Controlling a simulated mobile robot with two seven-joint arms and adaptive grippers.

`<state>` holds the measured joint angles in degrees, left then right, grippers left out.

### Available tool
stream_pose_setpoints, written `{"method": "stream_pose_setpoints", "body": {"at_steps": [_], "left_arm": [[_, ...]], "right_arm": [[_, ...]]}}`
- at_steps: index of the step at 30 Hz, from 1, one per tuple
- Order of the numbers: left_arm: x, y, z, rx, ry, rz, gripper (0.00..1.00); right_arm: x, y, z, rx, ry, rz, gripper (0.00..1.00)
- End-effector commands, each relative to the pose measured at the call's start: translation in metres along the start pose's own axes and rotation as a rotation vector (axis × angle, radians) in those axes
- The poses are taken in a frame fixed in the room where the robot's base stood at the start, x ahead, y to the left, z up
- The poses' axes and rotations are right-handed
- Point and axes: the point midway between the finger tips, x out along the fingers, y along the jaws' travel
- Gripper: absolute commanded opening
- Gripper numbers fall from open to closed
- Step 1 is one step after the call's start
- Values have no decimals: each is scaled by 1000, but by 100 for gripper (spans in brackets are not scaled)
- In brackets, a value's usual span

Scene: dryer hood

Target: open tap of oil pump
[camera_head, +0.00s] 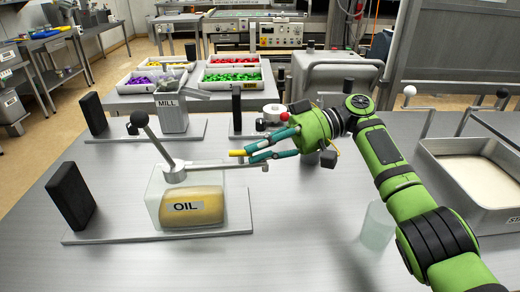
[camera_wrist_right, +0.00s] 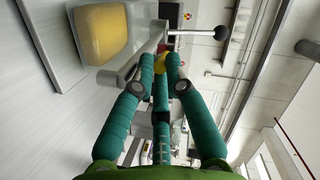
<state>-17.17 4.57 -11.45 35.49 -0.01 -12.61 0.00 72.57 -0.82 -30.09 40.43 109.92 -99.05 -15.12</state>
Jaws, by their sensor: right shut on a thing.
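The oil pump (camera_head: 155,196) is a clear box with a yellow block labelled OIL. A dark-knobbed lever (camera_head: 152,137) rises from its top, and a grey spout arm (camera_head: 215,165) runs right from it. My right gripper (camera_head: 248,155) is closed around the tap at the spout's outer end. The fingers largely hide the tap. A yellow tip (camera_head: 237,153) shows at the fingers; I cannot tell whether it belongs to the tap. In the right wrist view the yellow tip (camera_wrist_right: 160,62) sits between the teal fingers, beside the spout. My left gripper is out of view.
A clear glass (camera_head: 377,226) stands on the table (camera_head: 300,250) under my right forearm. A tray of pale material (camera_head: 428,150) is at right. A dark upright block (camera_head: 70,195) stands left of the pump. The MILL (camera_head: 172,114) and trays of colored items (camera_head: 205,90) stand behind.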

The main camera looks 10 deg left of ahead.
Motion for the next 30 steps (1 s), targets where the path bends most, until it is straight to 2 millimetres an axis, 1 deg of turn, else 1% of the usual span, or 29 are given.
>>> {"method": "stream_pose_setpoints", "body": {"at_steps": [20, 21, 22, 30], "left_arm": [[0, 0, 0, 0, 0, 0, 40], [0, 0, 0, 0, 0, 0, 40], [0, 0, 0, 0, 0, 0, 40], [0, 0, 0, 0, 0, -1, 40]], "right_arm": [[0, -1, -2, -8, -19, -14, 0], [0, -1, -2, -8, -19, -14, 30], [0, -1, -2, -7, -19, -14, 36], [0, 0, -1, -5, -20, -12, 36]]}}
